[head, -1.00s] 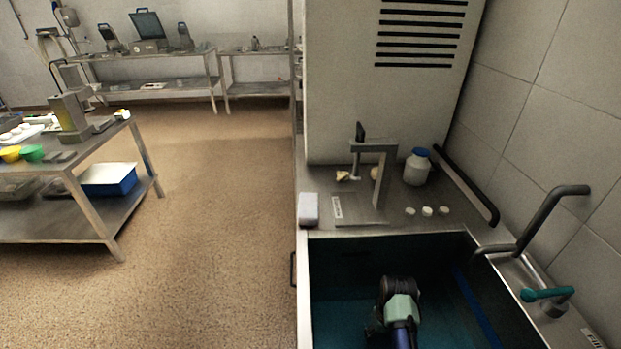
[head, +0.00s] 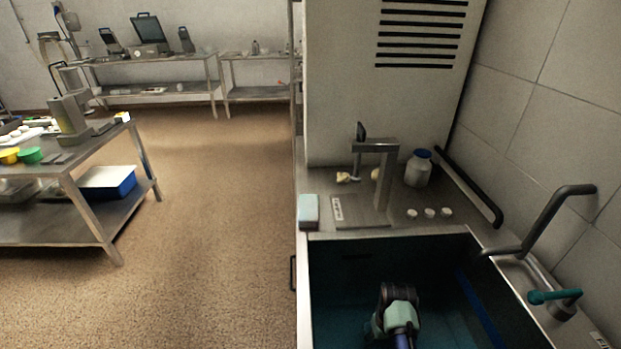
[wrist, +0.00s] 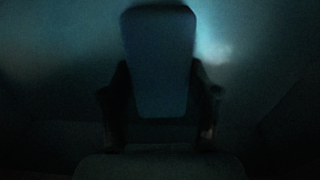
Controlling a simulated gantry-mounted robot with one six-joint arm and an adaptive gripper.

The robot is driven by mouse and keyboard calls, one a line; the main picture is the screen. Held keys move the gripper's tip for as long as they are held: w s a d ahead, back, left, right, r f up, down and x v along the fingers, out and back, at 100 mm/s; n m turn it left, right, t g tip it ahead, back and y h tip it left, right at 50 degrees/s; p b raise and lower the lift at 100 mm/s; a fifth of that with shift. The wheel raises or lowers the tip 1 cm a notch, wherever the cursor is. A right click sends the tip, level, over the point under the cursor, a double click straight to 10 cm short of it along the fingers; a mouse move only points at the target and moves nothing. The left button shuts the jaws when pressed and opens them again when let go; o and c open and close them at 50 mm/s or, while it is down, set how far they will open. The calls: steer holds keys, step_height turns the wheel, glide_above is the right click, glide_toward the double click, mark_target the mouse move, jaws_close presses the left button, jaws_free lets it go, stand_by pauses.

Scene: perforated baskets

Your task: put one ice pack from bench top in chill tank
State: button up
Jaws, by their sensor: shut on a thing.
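The chill tank (head: 335,247) is the dark, sunken basin at the bottom of the head view, with teal at its bottom. My arm reaches down inside it, and the jaws are hidden there in the head view. In the wrist view my gripper (wrist: 160,95) is shut on a flat, rounded blue ice pack (wrist: 160,55), with a dark finger on each side. The wrist view is very dark, so whether the pack touches the tank bottom cannot be told. Another pale teal slab, like an ice pack (head: 309,211), lies on the bench top (head: 400,222) behind the tank's left corner.
A grey metal stand (head: 377,172), a white jar with a blue lid (head: 418,167) and several small white caps (head: 429,213) stand on the bench. A bent faucet (head: 545,225) and teal-handled tap (head: 553,296) edge the tank's right side. Open floor lies left.

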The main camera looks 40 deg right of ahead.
steer(key=shift+f, duration=0.6)
steer(key=o, duration=0.9)
steer(key=shift+f+b, duration=0.15)
steer(key=shift+b, duration=0.15)
steer(key=shift+w+r+p, duration=0.1)
steer(key=shift+r+p, duration=0.35)
steer(key=r+p, duration=0.1)
steer(key=s+a+r+p, duration=0.1)
steer(key=shift+s+r+p, duration=0.1)
steer(key=shift+r+p, duration=0.05)
steer(key=shift+p, duration=0.25)
steer(key=r+p, duration=3.6)
steer(key=r, duration=0.1)
steer(key=shift+w+d+p, duration=0.25)
steer(key=shift+p, duration=0.15)
